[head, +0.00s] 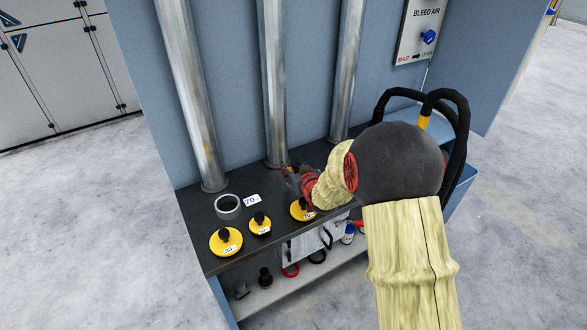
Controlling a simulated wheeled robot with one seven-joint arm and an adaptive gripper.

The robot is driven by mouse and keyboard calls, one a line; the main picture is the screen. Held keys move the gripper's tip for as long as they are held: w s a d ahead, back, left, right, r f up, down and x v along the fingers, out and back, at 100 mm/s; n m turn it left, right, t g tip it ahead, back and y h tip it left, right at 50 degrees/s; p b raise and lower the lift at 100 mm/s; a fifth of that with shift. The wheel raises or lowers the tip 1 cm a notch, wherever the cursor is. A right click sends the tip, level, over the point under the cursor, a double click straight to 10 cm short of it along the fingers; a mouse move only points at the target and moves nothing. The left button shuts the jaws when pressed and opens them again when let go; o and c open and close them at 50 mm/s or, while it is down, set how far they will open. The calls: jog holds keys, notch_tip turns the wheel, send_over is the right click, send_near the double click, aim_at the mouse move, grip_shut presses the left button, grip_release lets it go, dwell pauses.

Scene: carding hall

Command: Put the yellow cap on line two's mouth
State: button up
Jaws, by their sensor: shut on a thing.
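Three yellow caps with black knobs and white number labels sit in a row on the dark bench top: a large one (226,241) at left, a small one (260,224), and a third (300,210) just below my gripper, partly covered by my wrist. My gripper (287,171) is low over the bench, close to the foot of the middle pipe (273,90). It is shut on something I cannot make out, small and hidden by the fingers. Metal pipes also stand at left (187,90) and right (347,70). Which opening is line two's mouth is not readable.
A lower shelf (262,296) holds small black and red parts. Black hoses (463,120) stand at right. A bleed air panel (418,30) is on the wall.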

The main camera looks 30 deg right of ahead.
jog(key=o, duration=1.2)
jog(key=shift+o, duration=0.2)
jog(key=shift+r+p, duration=0.65)
jog(key=shift+p, duration=0.05)
jog(key=s+a+r+g+p, duration=0.1)
jog(key=s+a+r, duration=0.2)
jog(key=s+r, duration=0.35)
jog(key=s+a+r+g+p, duration=0.1)
jog(key=s+a+r+p, duration=0.15)
jog(key=s+r, duration=0.4)
jog(key=s+a+r+g, duration=0.2)
jog(key=s+a, duration=0.2)
jog(key=s, duration=0.4)
jog(key=s+a+r+n+g+y, duration=0.1)
jog(key=s+a+g, duration=0.1)
jog(key=s+a, duration=0.3)
jog(key=s+a+r+n+g+y, duration=0.1)
jog(key=s+a, duration=0.3)
jog(key=s, duration=0.8)
jog(key=shift+s+a+r+g+b, duration=0.2)
jog(key=shift+r+g+b, duration=0.25)
jog(key=shift+r, duration=0.4)
